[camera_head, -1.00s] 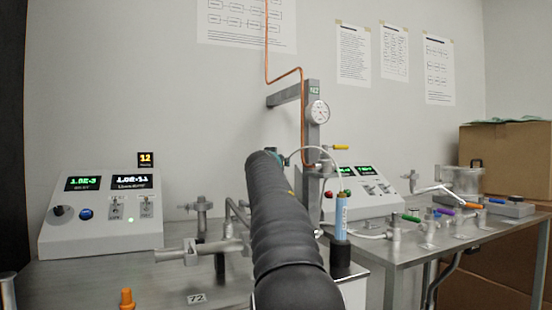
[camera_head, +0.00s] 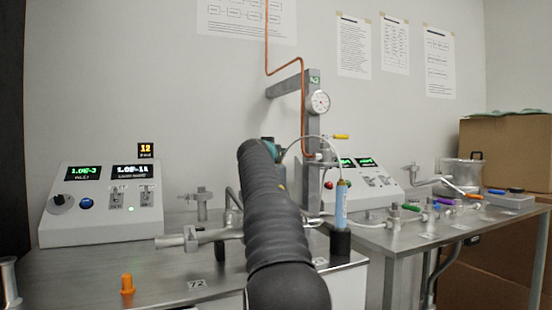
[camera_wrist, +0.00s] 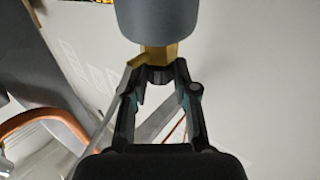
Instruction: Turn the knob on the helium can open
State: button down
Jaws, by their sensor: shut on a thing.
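In the wrist view my gripper (camera_wrist: 160,74) has its fingertips shut on a brass-yellow piece (camera_wrist: 158,56). That piece sits at the end of a blue-grey cylinder (camera_wrist: 158,18), which is cut off by the top edge. I cannot tell for sure whether these are the helium can and its knob. In the head view my black-sleeved arm reaches toward the wall and hides my gripper and what it holds. A slim light-blue can (camera_head: 341,207) with a brass-coloured top stands upright in a black holder (camera_head: 340,243), right of my arm and apart from it.
A control box (camera_head: 100,205) with lit displays stands on the left of the steel table (camera_head: 85,280). An orange knob (camera_head: 127,285) is near the front. A post with a gauge (camera_head: 319,102) and copper pipe (camera_head: 286,80) rises behind my arm. Coloured valves line the right table.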

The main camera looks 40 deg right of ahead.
jog(key=m+g+h, duration=0.2)
jog(key=g, duration=0.1)
jog(key=shift+w+a+r+p, duration=0.1)
jog(key=shift+w+r+p, duration=0.05)
jog(key=shift+w+p, duration=0.15)
jog(key=shift+s+m+g+h+p, duration=0.1)
jog(key=shift+m+g+h+p, duration=0.4)
jog(key=shift+m+g, duration=0.5)
jog(key=c, duration=0.9)
grip_release()
jog(key=shift+a, duration=0.15)
jog(key=v, duration=1.1)
jog(key=shift+s+a, duration=0.15)
jog(key=shift+a, duration=0.2)
